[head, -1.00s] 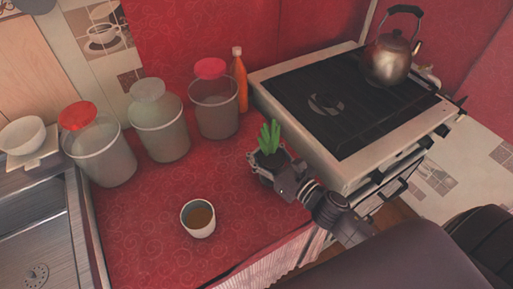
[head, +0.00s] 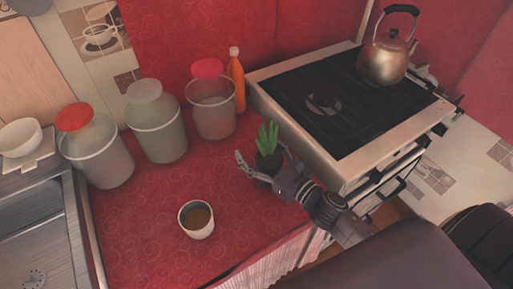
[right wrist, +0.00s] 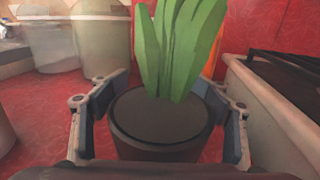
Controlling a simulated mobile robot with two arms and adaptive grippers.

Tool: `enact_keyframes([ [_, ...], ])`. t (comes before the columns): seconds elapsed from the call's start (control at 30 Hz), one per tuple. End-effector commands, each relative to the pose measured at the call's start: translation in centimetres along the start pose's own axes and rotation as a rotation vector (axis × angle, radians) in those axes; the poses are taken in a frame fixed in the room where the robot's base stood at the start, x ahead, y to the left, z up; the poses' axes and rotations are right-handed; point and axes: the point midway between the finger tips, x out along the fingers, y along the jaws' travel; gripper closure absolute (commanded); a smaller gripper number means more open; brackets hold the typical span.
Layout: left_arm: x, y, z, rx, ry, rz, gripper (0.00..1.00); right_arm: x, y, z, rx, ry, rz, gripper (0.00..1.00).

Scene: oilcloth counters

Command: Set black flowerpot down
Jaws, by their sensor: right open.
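The black flowerpot (head: 268,163) with a green plant (head: 268,137) stands upright on the red counter (head: 150,215), close to the left side of the stove. My right gripper (head: 259,166) is open around it, its fingers spread to either side. In the right wrist view the flowerpot (right wrist: 160,118) sits between the two open fingers (right wrist: 160,125), with gaps visible at its sides. The pot's lower part is hidden in the head view by the gripper. My left gripper is not in view.
Several lidded containers (head: 156,122) and an orange bottle (head: 237,80) line the back. The stove (head: 345,110) with a kettle (head: 387,58) is at right. A sink (head: 35,230) is at left.

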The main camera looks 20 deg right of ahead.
Motion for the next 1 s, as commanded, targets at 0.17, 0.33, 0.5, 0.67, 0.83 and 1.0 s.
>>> enact_keyframes([
  [0.17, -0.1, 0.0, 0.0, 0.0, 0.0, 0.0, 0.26, -0.7, 0.0, 0.1, 0.0, 0.003, -0.001, 0.32],
  [0.33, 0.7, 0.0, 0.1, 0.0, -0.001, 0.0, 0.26, -3.5, 0.0, -0.1, 0.001, 0.004, 0.0, 0.32],
  [0.5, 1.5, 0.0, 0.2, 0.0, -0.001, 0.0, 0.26, -6.8, 0.0, -0.1, 0.002, 0.003, -0.002, 0.32],
  [0.67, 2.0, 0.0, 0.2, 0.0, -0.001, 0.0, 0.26, -9.5, 0.0, 0.0, 0.001, 0.003, -0.002, 0.32],
  [0.83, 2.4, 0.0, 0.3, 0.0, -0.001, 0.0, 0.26, -11.3, 0.0, 0.1, 0.0, 0.001, -0.001, 0.32],
  [1.0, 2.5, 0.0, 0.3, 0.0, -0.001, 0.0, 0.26, -12.0, 0.0, 0.3, -0.001, 0.0, 0.0, 0.32],
])
